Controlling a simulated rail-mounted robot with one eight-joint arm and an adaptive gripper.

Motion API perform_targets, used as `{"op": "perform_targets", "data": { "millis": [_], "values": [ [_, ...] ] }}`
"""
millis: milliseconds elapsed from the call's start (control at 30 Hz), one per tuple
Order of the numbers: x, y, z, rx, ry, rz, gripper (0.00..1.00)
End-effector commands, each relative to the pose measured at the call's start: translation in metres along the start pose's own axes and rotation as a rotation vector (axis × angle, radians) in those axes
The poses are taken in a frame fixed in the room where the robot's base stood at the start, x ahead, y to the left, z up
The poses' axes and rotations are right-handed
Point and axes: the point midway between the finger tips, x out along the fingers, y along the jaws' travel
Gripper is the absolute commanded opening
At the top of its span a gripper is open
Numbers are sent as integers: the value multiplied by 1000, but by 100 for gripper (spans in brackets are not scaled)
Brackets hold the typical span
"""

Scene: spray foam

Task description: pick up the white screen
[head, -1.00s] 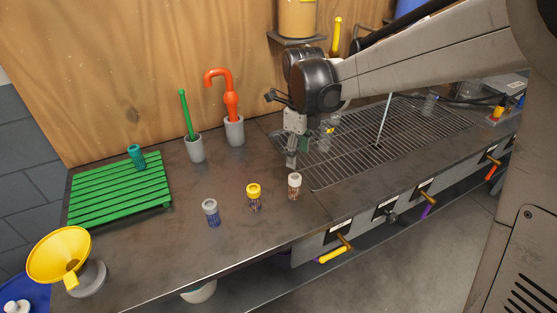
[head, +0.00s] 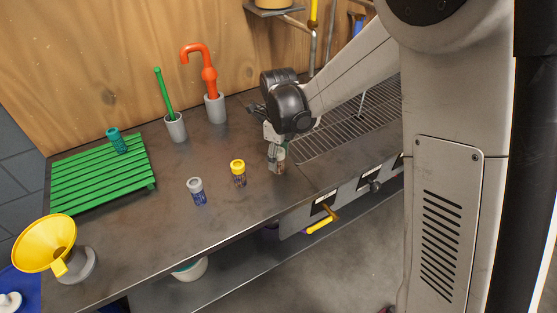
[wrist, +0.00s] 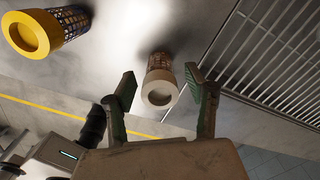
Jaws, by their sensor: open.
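The white screen (wrist: 159,82) is a small upright cylinder with a pale cap and a dark patterned mesh body. In the wrist view it stands between and beyond my fingertips, with a gap to each finger. My gripper (wrist: 160,75) is open and empty, its two greenish fingers on either side of the screen's outline. In the head view my gripper (head: 274,160) is low over the counter at the white screen (head: 281,154), partly covering it. I cannot tell whether the fingertips reach down around it.
A yellow-capped screen (head: 238,173) and a grey-capped blue screen (head: 197,191) stand to the left. A wire grate (head: 340,135) lies to the right. A green slatted rack (head: 95,175), grey cups and a yellow funnel (head: 45,243) are farther left. The counter's front edge is close.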

Motion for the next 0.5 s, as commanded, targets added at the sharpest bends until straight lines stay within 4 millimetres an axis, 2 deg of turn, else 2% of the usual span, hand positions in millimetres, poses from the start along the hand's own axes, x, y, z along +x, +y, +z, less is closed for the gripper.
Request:
{"op": "perform_targets", "data": {
  "millis": [100,200,467,500],
  "values": [
    [15,0,0,0,0,0,50],
    [22,0,0,0,0,0,50],
    [24,0,0,0,0,0,50],
    [24,0,0,0,0,0,45]
  ]
}}
